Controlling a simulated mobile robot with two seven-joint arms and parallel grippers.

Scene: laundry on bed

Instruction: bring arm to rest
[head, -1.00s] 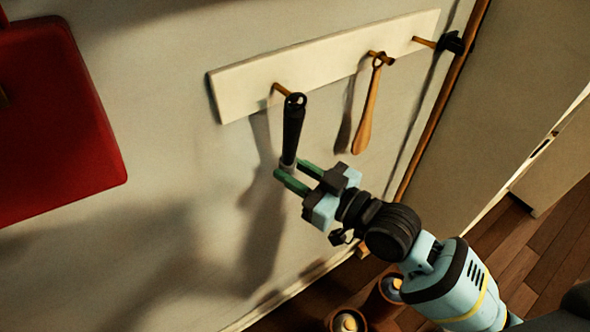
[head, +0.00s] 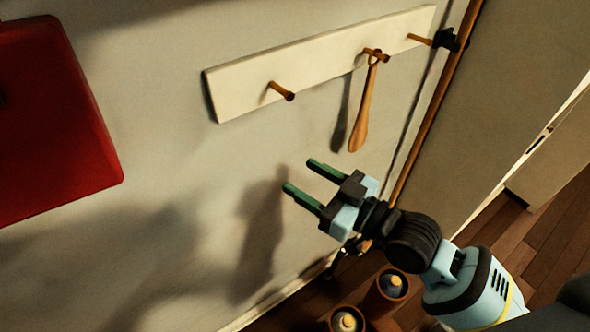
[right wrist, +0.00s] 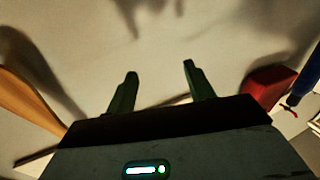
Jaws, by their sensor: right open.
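My right gripper (head: 300,175) is open and empty in front of the wall, below the rack and left of the hanging wooden utensil. Its two green fingers are apart in the right wrist view (right wrist: 160,69), with bare wall between them. The left peg (head: 282,91) of the rack is empty. The black-handled tool is not clearly visible in the head view. A dark blue rod-like thing (right wrist: 300,88) shows at the right of the wrist view; I cannot tell what it is. My left gripper is not in view.
A pale peg rack (head: 235,92) is on the wall. A wooden utensil (head: 362,115) hangs from its middle peg. A red panel (head: 60,120) is at the left. Two brown pots (head: 385,297) stand on the floor below. A wooden upright (head: 437,110) edges the wall at right.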

